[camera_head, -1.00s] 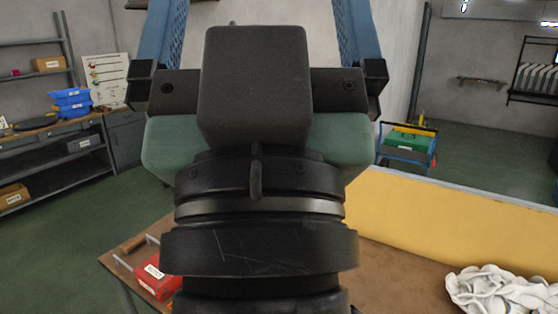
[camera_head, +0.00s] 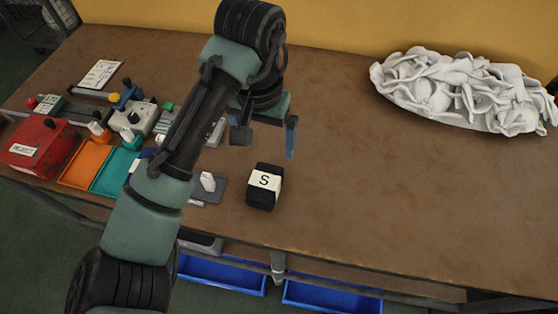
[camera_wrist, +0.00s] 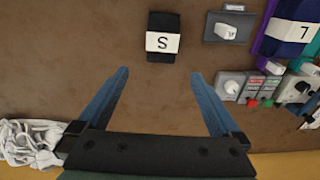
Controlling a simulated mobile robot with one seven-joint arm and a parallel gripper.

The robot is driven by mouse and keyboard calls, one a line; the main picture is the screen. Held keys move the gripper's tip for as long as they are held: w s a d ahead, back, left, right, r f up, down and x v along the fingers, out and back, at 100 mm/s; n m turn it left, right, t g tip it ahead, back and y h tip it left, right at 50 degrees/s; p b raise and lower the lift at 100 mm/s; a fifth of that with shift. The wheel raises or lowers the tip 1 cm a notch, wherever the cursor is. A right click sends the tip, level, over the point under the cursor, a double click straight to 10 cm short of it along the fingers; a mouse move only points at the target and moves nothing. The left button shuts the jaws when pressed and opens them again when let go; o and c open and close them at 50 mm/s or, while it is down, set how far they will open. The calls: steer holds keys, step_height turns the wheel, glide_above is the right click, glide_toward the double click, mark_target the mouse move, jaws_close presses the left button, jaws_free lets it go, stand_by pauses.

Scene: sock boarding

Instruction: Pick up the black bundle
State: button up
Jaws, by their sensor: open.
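The black bundle (camera_head: 264,186) lies on the brown table near its front edge, with a white band marked "S" around it. In the wrist view the bundle (camera_wrist: 163,37) is ahead of the fingertips and roughly midway between them, not between the fingers. My gripper (camera_head: 265,145) is above the table, behind the bundle in the head view. In the wrist view my gripper (camera_wrist: 158,85) shows its two blue fingers spread wide with nothing between them.
A heap of white cloth (camera_head: 462,90) lies at the back right. On the left are a red box (camera_head: 40,146), an orange tray (camera_head: 86,164), a teal tray (camera_head: 116,168) and control boxes. A grey plate with a white switch (camera_head: 208,183) lies just left of the bundle. The table's right front is clear.

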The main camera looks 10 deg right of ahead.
glide_above(264, 180)
steer(key=shift+g, duration=0.3)
step_height(264, 180, down, 8)
steer(key=shift+s+a+r, duration=0.1)
steer(key=shift+s, duration=0.05)
steer(key=shift+f, duration=2.9)
steer(key=c, duration=1.4)
